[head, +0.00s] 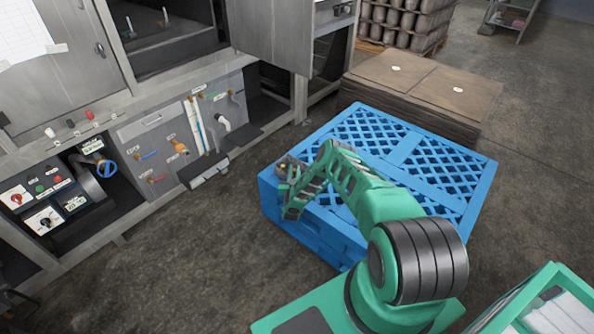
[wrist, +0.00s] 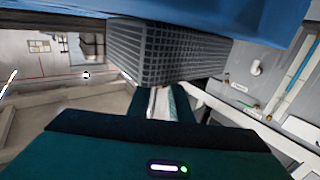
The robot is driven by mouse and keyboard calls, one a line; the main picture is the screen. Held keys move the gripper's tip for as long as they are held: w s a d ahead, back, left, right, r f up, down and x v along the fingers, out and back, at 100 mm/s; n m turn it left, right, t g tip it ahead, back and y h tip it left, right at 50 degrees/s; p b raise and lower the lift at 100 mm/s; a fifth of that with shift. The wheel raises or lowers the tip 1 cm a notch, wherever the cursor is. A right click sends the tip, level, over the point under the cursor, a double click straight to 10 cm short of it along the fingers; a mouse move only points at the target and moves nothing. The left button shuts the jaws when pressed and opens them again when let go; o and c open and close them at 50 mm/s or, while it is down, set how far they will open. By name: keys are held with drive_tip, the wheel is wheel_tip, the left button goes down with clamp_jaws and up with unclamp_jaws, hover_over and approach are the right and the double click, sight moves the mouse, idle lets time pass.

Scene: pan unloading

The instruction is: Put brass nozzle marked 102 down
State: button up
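The blue pallet (head: 452,172) has a bare slatted top. A cabinet with valves and pipes (head: 165,150) stands left, and stacked brown sheets (head: 430,85) lie behind. Floor between cabinet and pallet is clear.

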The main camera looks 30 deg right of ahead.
drive_tip(key=o, duration=0.4)
drive_tip(key=shift+c, duration=0.2)
drive_tip(key=shift+r, duration=0.1)
